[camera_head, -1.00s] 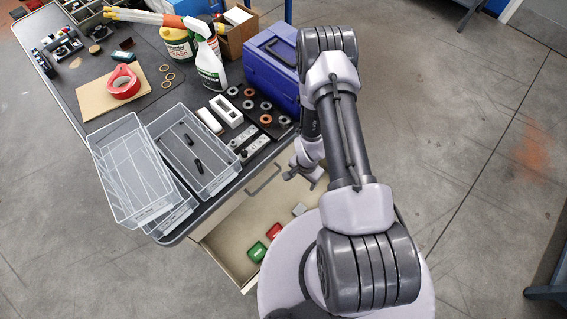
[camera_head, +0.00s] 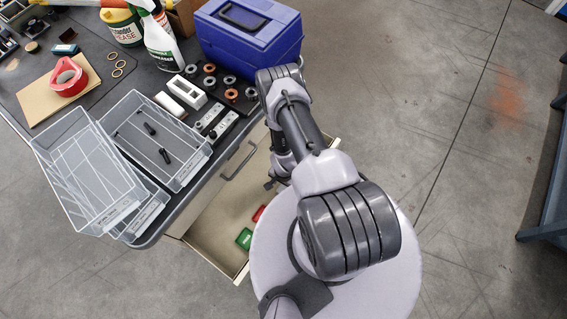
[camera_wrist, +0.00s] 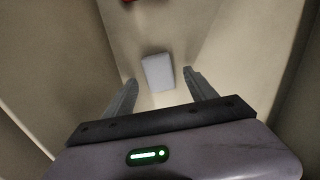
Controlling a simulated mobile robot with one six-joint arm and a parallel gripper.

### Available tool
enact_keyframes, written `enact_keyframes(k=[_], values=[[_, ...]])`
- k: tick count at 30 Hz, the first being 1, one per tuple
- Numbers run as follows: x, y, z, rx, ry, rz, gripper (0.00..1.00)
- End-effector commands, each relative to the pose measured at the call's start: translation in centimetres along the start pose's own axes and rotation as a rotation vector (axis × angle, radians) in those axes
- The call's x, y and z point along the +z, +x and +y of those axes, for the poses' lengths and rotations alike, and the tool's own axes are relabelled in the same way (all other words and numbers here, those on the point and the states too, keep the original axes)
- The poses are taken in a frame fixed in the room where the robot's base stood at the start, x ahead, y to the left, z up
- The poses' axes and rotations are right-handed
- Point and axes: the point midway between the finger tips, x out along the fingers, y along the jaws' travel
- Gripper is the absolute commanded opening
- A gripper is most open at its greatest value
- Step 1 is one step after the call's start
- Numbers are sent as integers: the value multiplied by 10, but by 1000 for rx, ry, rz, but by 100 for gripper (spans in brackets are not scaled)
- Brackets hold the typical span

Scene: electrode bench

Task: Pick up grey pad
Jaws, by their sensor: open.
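The grey pad (camera_wrist: 158,72) is a small pale block lying on the floor of the open drawer (camera_head: 216,229). In the wrist view it lies just beyond and between the two fingers of my gripper (camera_wrist: 160,92), which are apart with nothing between them. The pad is hidden behind my arm in the head view. In that view only a small part of my gripper (camera_head: 270,184) shows, over the drawer.
A green block (camera_head: 244,238) and a red block (camera_head: 258,213) lie in the same drawer. Drawer walls stand close on both sides of my gripper. Clear trays (camera_head: 90,170), a blue toolbox (camera_head: 250,35) and a spray bottle (camera_head: 160,42) are on the bench.

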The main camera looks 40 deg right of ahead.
Motion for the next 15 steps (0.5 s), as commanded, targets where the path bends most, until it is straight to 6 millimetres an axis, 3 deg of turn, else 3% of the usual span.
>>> enact_keyframes(k=[1, 2, 8, 15], values=[[0, 14, 1, 1, 1, -1, 65], [0, 17, 1, 1, 1, -1, 65], [0, 14, 1, 1, 1, -1, 64], [0, 13, 1, 1, 1, -1, 16]])
